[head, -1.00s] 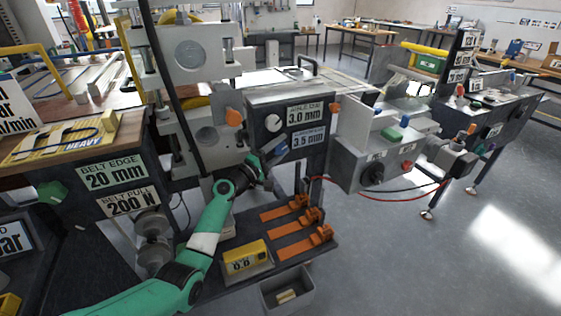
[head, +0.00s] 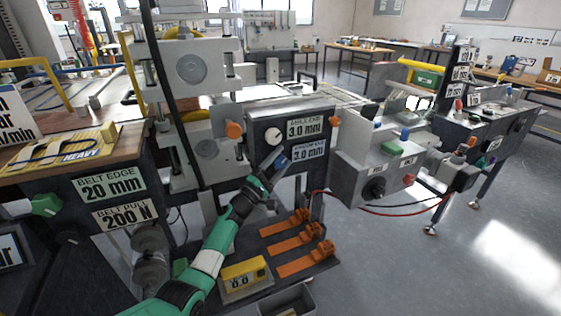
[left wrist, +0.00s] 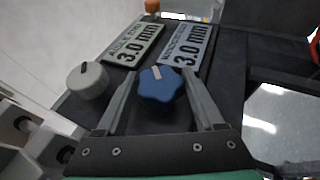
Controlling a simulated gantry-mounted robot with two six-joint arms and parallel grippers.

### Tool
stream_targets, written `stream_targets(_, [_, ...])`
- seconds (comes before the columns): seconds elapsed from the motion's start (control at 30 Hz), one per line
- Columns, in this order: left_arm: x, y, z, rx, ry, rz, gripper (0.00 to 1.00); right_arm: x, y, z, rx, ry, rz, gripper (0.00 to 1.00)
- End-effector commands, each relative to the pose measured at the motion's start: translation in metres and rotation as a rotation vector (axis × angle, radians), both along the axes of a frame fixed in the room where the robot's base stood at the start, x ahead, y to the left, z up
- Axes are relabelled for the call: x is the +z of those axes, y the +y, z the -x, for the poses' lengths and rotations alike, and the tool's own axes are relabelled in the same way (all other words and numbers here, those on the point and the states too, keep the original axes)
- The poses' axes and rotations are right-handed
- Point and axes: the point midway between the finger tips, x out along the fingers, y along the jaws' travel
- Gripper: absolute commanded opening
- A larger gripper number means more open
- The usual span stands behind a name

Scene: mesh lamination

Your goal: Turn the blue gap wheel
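The blue gap wheel (left wrist: 160,84) sits on the dark panel, with a pale pointer mark on its face; it also shows in the head view (head: 282,163). My left gripper (left wrist: 161,74) has one finger on each side of the wheel. The fingers look spread, with a thin gap at the wheel's left; contact on the right side is unclear. In the head view my left gripper (head: 270,168) is at the lower part of the panel. The upper display (head: 303,127) and lower display (head: 309,149) both read 3.0 mm. My right gripper is not in view.
A grey-white knob (left wrist: 88,80) is beside the blue wheel on the same panel. Below are orange clamps (head: 300,240), a yellow gauge (head: 243,271) and a grey bin (head: 286,303). A grey control box (head: 375,165) is to the right.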

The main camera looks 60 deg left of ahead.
Motion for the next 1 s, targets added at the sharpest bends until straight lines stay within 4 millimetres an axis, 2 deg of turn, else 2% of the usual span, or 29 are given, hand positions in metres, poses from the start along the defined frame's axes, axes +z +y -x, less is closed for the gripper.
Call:
stream_targets(0.03, [0.0, 0.0, 0.0, 0.0, 0.0, 0.0, 0.81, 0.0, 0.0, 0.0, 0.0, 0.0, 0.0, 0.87])
stream_targets(0.07, [0.0, 0.0, 0.0, 0.0, 0.0, 0.0, 0.86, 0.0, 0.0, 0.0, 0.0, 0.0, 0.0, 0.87])
stream_targets(0.1, [0.0, 0.0, 0.0, 0.0, 0.0, 0.0, 0.87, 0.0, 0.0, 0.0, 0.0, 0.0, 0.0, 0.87])
stream_targets(0.4, [-0.001, 0.0, 0.003, 0.001, 0.001, 0.001, 0.87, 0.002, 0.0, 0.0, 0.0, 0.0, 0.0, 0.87])
stream_targets(0.47, [-0.003, -0.002, 0.008, 0.001, 0.002, 0.002, 0.87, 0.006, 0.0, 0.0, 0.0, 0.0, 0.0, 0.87])
stream_targets(0.8, [-0.026, -0.021, 0.059, 0.002, 0.002, 0.002, 0.87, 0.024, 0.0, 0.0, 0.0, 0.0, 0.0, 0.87])
stream_targets(1.0, [-0.03, -0.024, 0.065, 0.0, 0.0, 0.0, 0.87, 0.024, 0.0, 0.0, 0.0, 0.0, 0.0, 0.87])
